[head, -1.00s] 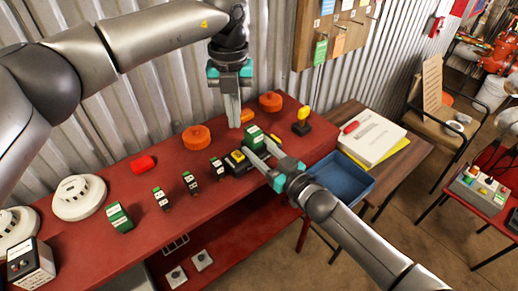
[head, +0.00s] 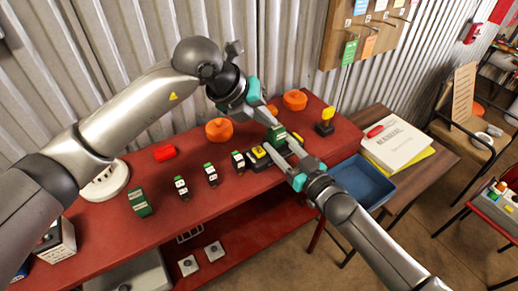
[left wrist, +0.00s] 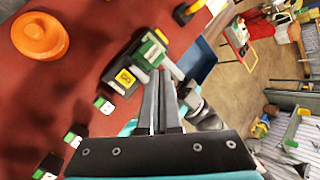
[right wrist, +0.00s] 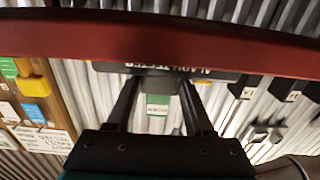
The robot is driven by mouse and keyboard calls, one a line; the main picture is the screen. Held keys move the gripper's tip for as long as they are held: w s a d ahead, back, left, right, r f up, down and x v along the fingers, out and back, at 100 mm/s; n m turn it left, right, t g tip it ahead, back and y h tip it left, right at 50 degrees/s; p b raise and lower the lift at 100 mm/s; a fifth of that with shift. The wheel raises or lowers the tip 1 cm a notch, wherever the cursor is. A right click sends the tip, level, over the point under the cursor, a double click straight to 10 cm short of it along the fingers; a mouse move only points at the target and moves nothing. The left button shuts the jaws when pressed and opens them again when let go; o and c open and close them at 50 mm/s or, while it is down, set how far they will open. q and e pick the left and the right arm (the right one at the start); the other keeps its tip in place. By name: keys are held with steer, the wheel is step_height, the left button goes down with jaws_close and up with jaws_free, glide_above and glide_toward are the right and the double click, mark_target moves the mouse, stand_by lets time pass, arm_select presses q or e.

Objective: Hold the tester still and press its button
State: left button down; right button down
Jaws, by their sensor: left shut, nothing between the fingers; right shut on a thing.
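The tester (head: 258,155) appears as a dark unit with a yellow patch, near the right end of the red bench. A green-and-white block (head: 277,134) stands at its middle. The unit also shows in the left wrist view (left wrist: 122,80), and its dark lettered side (right wrist: 165,71) shows upside down in the right wrist view. My right gripper (head: 281,143) is shut on the tester, with its fingers either side of the green-and-white block. My left gripper (head: 272,123) is shut and empty, its fingertips close to the block. I cannot tell whether they touch it. The button is not clearly visible.
Orange discs (head: 219,130) lie behind on the bench (head: 225,192). Several small black-and-green units (head: 211,174) stand left of the tester. A yellow-topped black device (head: 325,121) stands right. A blue tray (head: 362,181) sits beyond the bench's right end.

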mark_target(256, 154)
steer(key=shift+f, duration=0.1)
arm_select(q)
steer(key=shift+a+r+n+t+h, duration=0.3)
steer(key=shift+a+r+t, duration=0.75)
steer(key=shift+a, duration=0.1)
steer(key=shift+f, duration=0.1)
steer(key=shift+f, duration=4.35)
steer(key=shift+f, duration=0.4)
steer(key=shift+f, duration=0.6)
steer(key=shift+r, duration=1)
